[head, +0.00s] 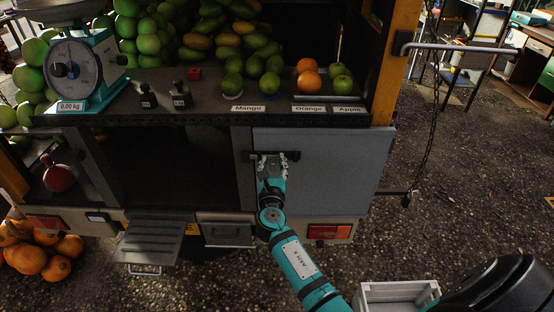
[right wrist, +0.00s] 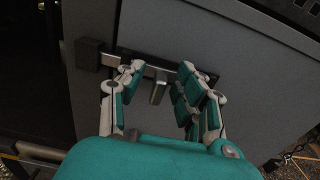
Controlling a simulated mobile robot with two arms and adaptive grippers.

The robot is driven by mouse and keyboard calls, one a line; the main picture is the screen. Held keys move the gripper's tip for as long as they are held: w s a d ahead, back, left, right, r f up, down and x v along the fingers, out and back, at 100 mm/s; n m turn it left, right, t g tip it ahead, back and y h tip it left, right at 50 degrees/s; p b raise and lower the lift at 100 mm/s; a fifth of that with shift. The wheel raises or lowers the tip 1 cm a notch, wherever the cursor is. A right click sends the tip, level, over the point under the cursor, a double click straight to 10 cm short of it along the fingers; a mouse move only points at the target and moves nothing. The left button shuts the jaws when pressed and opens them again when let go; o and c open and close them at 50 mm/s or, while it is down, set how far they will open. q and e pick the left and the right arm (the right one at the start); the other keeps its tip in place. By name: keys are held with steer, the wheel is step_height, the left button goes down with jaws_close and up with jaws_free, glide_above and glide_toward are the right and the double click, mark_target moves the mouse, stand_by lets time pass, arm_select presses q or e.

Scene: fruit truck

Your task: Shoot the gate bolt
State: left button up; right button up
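The grey gate panel (head: 335,165) stands closed beside the dark opening under the counter. The gate bolt (right wrist: 158,90) is a metal bar with a short knob, on a dark plate at the panel's upper left. A dark keeper block (right wrist: 88,53) sits on the post to its left. The bar's silver end reaches the block's edge; I cannot tell whether it enters. My right gripper (head: 271,163) is at the bolt. In the right wrist view the gripper (right wrist: 160,74) is open, its fingers either side of the knob with gaps showing. My left gripper is not in view.
Above is the counter (head: 210,112) with fruit, a scale (head: 75,70) and small weights. A folding step (head: 153,240) hangs at the lower left. A white crate (head: 397,297) stands at the lower right. A pole and cord (head: 432,125) are to the right.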

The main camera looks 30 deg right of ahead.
steer(key=shift+p+v, duration=0.45)
steer(key=shift+v, duration=0.9)
steer(key=v, duration=0.4)
steer(key=shift+s+a+p, duration=0.15)
steer(key=shift+p, duration=0.25)
